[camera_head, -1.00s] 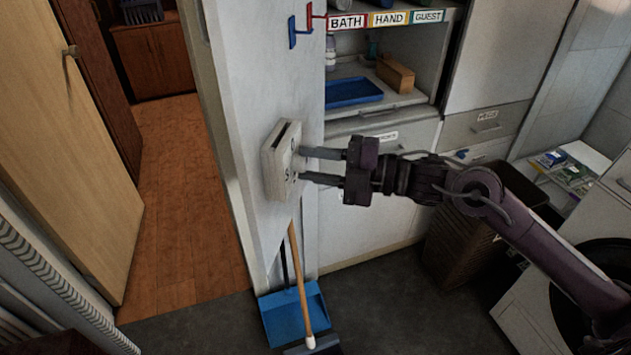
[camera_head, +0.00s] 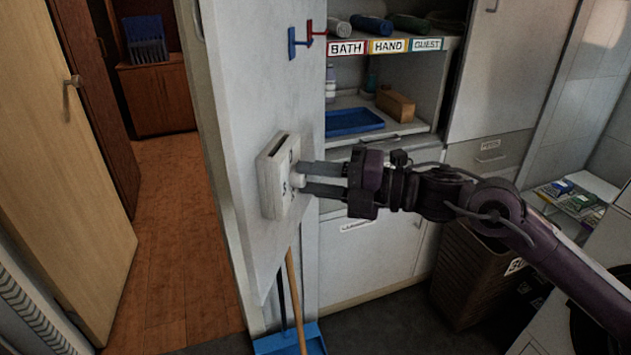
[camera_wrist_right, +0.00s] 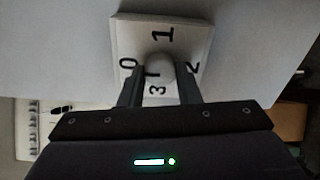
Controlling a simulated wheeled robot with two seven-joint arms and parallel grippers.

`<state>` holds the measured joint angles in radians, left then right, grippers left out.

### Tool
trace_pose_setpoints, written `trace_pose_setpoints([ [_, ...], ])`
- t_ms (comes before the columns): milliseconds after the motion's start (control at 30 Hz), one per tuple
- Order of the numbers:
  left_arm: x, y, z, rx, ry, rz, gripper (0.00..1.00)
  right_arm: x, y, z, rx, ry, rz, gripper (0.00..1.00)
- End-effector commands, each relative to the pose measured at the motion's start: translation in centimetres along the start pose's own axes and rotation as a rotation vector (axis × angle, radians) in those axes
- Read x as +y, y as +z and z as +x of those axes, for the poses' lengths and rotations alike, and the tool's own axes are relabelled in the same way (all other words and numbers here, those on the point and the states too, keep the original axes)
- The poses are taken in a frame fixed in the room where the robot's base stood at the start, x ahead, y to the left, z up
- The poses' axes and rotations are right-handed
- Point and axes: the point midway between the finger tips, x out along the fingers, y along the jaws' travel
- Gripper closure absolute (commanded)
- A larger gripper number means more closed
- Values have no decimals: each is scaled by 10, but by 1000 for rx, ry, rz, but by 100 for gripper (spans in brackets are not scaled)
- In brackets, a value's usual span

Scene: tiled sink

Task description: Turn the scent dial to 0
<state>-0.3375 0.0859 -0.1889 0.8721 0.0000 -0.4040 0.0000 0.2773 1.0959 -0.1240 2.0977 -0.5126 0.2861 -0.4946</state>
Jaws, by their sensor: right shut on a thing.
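The scent dial is a white square box (camera_head: 268,188) on the side of the grey wall panel in the head view. The wrist view shows its plate (camera_wrist_right: 190,30) with the figures 0, 1, 2 and 3 around a round white knob (camera_wrist_right: 161,67). The knob also shows between the fingertips in the head view (camera_head: 298,181). My right gripper (camera_head: 301,178) is shut on the knob, one finger on each side. A small dark mark shows at the knob's lower left edge; I cannot tell for sure where the dial points. My left gripper is not in view.
Shelves with BATH, HAND and GUEST labels (camera_head: 388,46) and a blue tray (camera_head: 352,121) are behind the arm. Blue and red hooks (camera_head: 297,42) are above the dial. A broom handle (camera_head: 295,300) and blue dustpan (camera_head: 275,343) are below. A brown basket (camera_head: 470,275) stands at right.

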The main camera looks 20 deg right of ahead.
Motion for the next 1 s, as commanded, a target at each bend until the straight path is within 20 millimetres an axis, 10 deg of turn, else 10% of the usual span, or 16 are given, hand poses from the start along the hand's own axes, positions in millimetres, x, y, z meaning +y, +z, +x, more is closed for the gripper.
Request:
trace_pose_setpoints([
  [233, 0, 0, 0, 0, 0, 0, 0, -1, -1, 0, 2, -3, 0, 93],
  [267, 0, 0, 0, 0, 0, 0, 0, -1, -1, 0, 2, -3, 0, 66],
  [400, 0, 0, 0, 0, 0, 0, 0, -1, 0, 0, 2, -2, 1, 48],
  [1000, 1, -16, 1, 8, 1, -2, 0, -5, -1, -24, -1, -6, 1, 48],
])
